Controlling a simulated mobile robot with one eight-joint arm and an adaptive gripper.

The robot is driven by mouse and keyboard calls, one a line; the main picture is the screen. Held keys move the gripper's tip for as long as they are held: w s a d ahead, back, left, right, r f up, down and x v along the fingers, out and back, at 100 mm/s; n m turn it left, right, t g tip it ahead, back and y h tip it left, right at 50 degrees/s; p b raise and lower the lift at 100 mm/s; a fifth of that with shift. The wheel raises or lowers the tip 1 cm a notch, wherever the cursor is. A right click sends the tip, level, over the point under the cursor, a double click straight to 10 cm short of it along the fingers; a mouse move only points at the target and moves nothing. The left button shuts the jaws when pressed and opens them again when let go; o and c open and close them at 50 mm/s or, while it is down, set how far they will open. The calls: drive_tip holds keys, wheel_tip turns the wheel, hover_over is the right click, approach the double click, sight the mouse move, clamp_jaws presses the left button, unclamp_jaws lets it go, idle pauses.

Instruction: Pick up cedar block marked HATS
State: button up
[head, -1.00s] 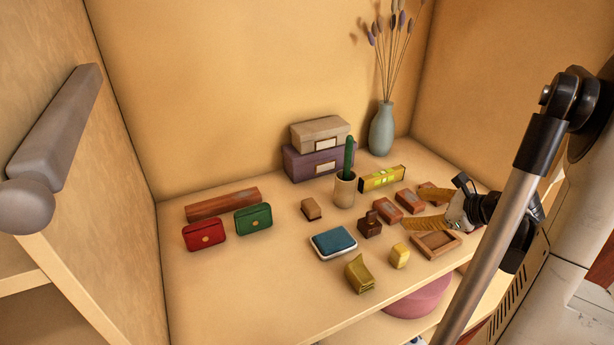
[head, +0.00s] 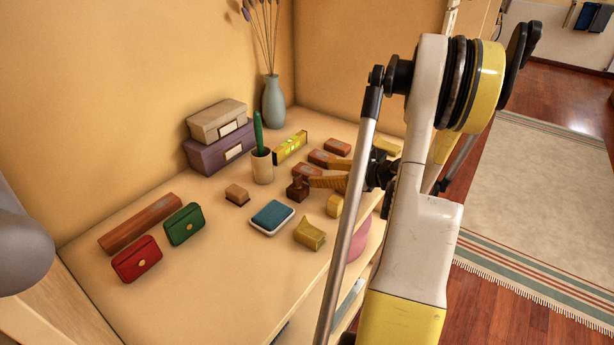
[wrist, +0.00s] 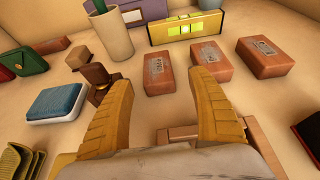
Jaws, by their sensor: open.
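Three reddish-brown cedar blocks with pale labels lie in a row; the lettering is too small to read, so I cannot tell which is HATS. In the wrist view they are the left block (wrist: 158,75), the middle block (wrist: 210,66) and the right block (wrist: 267,59). In the head view they are the near block (head: 305,170), the middle block (head: 320,158) and the far block (head: 337,147). My gripper (wrist: 161,84) has its yellow fingers spread and empty, with the left block showing ahead between the tips. It also shows in the head view (head: 321,171).
A dark brown stamp (wrist: 99,79) stands close beside the left finger. A yellow level (wrist: 185,28) and a cup (wrist: 112,35) stand behind. A wooden tray (wrist: 180,134) is partly hidden under the gripper.

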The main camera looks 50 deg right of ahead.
sight(317, 174)
drive_tip(key=x, duration=0.2)
drive_tip(key=b+x, duration=0.1)
drive_tip(key=x, duration=0.1)
drive_tip(key=shift+s+a+f, duration=0.1)
drive_tip(key=shift+a+f, duration=0.05)
drive_tip(key=shift+f, duration=0.15)
drive_tip(key=c, duration=1.2)
drive_tip(key=shift+c, duration=0.2)
drive_tip(key=shift+r, duration=0.2)
